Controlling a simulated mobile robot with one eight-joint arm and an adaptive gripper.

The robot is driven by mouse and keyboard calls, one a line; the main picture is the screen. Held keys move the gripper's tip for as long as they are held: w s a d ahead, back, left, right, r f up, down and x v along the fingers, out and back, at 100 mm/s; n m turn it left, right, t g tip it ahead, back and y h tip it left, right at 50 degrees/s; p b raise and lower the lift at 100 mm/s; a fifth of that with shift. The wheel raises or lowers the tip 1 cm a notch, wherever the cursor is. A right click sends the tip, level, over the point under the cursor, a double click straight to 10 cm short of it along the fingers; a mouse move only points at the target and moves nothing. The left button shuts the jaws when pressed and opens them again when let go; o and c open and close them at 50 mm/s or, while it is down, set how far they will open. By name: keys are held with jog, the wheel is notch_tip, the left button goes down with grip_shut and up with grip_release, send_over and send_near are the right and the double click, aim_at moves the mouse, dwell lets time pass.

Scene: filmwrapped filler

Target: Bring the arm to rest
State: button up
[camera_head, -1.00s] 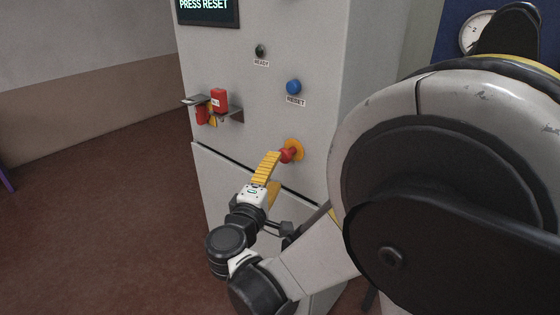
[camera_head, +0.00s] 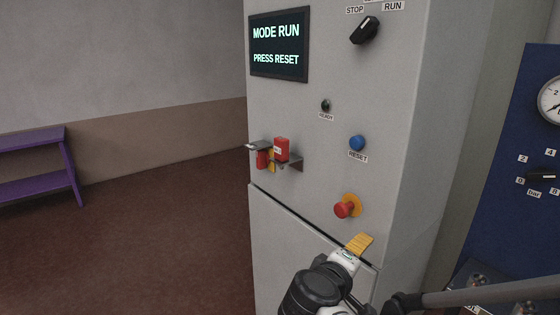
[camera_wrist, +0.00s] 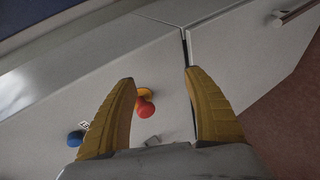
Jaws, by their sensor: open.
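My gripper (camera_head: 356,245) has yellow fingers and is low in front of the grey cabinet (camera_head: 300,215), below the red emergency stop knob (camera_head: 345,209) on its yellow base. In the wrist view my gripper (camera_wrist: 160,100) is open, its two fingers apart with nothing between them but the cabinet face behind. The red knob (camera_wrist: 146,107) shows just beyond the left finger, apart from it. My wrist is at the bottom of the head view; much of my arm is out of frame.
The cabinet carries a screen (camera_head: 279,45) reading MODE RUN, PRESS RESET, a black STOP/RUN switch (camera_head: 364,30), a dark READY lamp (camera_head: 325,105), a blue RESET button (camera_head: 357,143) and a bracket with red padlocks (camera_head: 281,149). A blue gauge panel (camera_head: 510,170) stands right, a purple bench (camera_head: 40,163) left.

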jog(key=s+f+m+g+y, duration=0.3)
jog(key=s+m+y, duration=0.5)
jog(key=s, duration=0.7)
jog(key=shift+s+d+m+g, duration=0.25)
jog(key=shift+s+m+g, duration=0.05)
jog(key=shift+s+g, duration=0.1)
jog(key=shift+w, duration=0.1)
dwell(0.7)
